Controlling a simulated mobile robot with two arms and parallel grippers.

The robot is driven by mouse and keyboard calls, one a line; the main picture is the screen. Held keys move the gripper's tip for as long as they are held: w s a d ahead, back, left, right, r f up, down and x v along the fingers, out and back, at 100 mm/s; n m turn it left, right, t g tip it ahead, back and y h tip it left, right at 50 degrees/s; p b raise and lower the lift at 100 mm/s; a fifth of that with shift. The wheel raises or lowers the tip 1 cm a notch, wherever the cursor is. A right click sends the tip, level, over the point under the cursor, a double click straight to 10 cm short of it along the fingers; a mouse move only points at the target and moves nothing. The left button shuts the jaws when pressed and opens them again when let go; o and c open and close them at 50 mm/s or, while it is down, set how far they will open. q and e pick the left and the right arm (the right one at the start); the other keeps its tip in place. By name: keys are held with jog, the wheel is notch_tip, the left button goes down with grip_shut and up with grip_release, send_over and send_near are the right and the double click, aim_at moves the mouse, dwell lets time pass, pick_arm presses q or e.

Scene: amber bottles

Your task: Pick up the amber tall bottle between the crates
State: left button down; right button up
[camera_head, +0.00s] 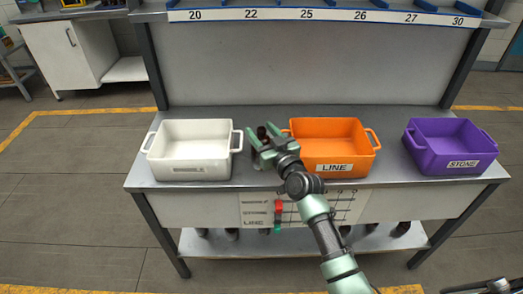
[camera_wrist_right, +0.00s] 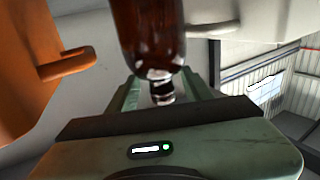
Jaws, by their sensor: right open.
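The amber tall bottle (camera_head: 262,133) stands between the white crate (camera_head: 190,148) and the orange crate (camera_head: 328,146), mostly hidden by my right gripper (camera_head: 264,137) in the head view. In the right wrist view the brown glass bottle (camera_wrist_right: 148,35) has its narrow neck end towards the gripper. My right gripper is open, with its green fingers apart around the neck end in the right wrist view (camera_wrist_right: 165,88). I cannot tell whether they touch the glass. My left gripper is not in view.
A purple crate (camera_head: 450,147) stands on the right of the grey bench (camera_head: 390,172). The orange crate's handle (camera_wrist_right: 68,64) is close to the gripper. Several dark items stand on the lower shelf (camera_head: 285,243). A numbered rail (camera_head: 320,15) runs above.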

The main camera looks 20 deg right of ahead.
jog(key=shift+w+a, duration=0.2)
jog(key=shift+w, duration=0.5)
jog(key=shift+w+a, duration=0.15)
jog(key=shift+w, duration=0.55)
jog(key=shift+s, duration=0.1)
grip_shut()
